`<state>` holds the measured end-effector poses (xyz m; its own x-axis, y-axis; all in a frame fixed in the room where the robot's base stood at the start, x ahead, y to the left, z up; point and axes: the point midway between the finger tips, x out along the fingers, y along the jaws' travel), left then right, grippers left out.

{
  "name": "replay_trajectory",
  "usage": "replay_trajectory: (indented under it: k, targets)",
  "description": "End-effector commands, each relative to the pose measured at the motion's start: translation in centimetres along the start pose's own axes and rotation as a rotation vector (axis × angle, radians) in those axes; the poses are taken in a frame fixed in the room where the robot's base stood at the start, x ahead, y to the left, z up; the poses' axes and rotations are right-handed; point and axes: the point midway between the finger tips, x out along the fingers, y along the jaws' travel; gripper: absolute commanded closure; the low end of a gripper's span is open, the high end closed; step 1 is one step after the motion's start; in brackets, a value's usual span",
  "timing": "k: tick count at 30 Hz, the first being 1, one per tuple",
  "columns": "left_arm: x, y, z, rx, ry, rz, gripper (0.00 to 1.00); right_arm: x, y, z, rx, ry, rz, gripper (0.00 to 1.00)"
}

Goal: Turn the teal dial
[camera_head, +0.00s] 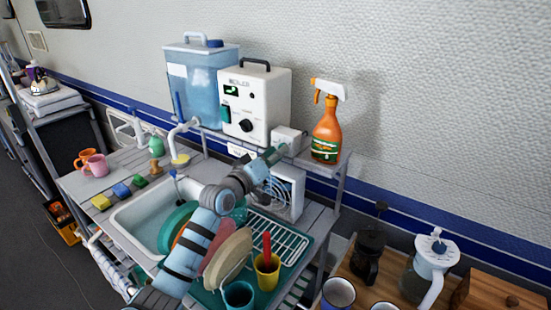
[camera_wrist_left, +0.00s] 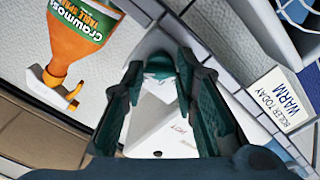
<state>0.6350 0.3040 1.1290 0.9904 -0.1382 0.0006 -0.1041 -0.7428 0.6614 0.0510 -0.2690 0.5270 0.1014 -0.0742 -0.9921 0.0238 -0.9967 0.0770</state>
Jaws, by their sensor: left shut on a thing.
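The teal dial (camera_wrist_left: 159,66) shows between my left fingertips in the left wrist view, on a small white box (camera_wrist_left: 160,125). In the head view that white box (camera_head: 288,136) stands on the shelf above the sink, and the dial is hidden behind my gripper. My left gripper (camera_head: 277,153) reaches up to the box's front. In the left wrist view its two dark fingers (camera_wrist_left: 159,75) stand either side of the dial and are shut on it. How far the dial is turned cannot be told. My right gripper is in neither view.
An orange spray bottle (camera_head: 326,130) stands just right of the box. A white boiler unit (camera_head: 263,100) and a blue water tank (camera_head: 193,80) stand left of it. Below are a sink (camera_head: 130,217) and a dish rack (camera_head: 290,240) with plates and cups.

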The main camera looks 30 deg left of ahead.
Motion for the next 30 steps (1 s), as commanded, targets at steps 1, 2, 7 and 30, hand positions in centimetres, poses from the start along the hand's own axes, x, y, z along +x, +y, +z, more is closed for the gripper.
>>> replay_trajectory:
  k: [1,2,7,30]
  targets:
    - [0.02,0.02,-0.06,0.032,0.004,0.003,1.0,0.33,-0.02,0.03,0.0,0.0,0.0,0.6]
    - [0.02,0.03,-0.06,0.051,0.004,0.003,1.0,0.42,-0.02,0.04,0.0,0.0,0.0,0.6]
    - [0.02,0.1,-0.13,0.141,0.005,0.004,1.0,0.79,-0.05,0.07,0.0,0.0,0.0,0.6]
    - [0.03,0.1,-0.14,0.216,0.003,0.002,0.62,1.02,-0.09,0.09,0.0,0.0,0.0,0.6]
